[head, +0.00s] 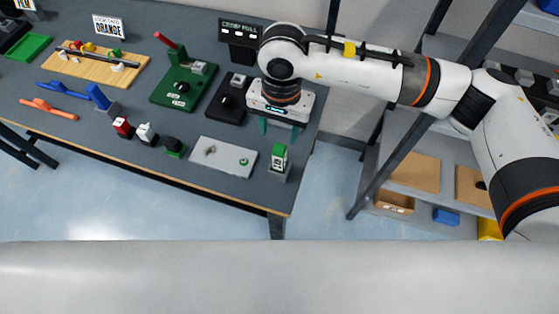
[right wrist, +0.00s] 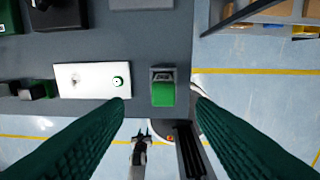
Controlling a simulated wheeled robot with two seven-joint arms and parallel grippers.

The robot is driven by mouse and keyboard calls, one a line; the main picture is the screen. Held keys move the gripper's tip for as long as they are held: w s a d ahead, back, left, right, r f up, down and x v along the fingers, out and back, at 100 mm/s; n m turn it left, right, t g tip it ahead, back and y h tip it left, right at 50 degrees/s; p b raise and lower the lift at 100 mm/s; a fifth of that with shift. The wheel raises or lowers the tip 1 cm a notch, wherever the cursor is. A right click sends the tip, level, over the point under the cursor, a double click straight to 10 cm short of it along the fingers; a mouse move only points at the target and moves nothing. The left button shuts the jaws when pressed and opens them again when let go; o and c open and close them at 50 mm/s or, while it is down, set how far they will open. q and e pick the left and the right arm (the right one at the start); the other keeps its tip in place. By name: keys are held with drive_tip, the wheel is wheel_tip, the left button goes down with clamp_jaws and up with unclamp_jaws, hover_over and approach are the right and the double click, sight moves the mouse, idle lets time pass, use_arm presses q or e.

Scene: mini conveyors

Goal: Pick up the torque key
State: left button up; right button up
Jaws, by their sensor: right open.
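A small green-topped block (head: 279,155) with a pale label stands upright in a grey holder (head: 277,173) near the right front corner of the table; it appears to be the torque key. In the right wrist view the green block (right wrist: 163,95) shows between the two fingers, with its grey holder behind it. My right gripper (head: 279,130) points down with its teal fingers apart and nothing between them. In the head view it is just behind the block, and apart from it.
A light grey plate (head: 222,157) with a green knob lies left of the block. Black, white and red small pieces, a green press (head: 184,85) and a wooden board (head: 95,66) stand farther left. A shelf rack (head: 415,170) stands right, past a floor gap.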

sight(281, 147)
drive_tip(key=shift+w+d+f, duration=0.2)
drive_tip(key=shift+d, duration=0.15)
wheel_tip(281, 147, down, 6)
drive_tip(key=shift+p, duration=1.15)
drive_tip(key=shift+s+a+f+p, duration=0.15)
drive_tip(key=shift+s+f+p, duration=0.1)
drive_tip(key=shift+f+p, duration=0.3)
drive_tip(key=f, duration=0.1)
drive_tip(key=f+p, duration=0.1)
drive_tip(key=f, duration=0.1)
drive_tip(key=shift+s+a+f, duration=0.15)
drive_tip(key=shift+s+f, duration=0.1)
drive_tip(key=shift+f, duration=0.45)
drive_tip(key=shift+w, duration=0.1)
drive_tip(key=shift+c, duration=0.5)
clamp_jaws()
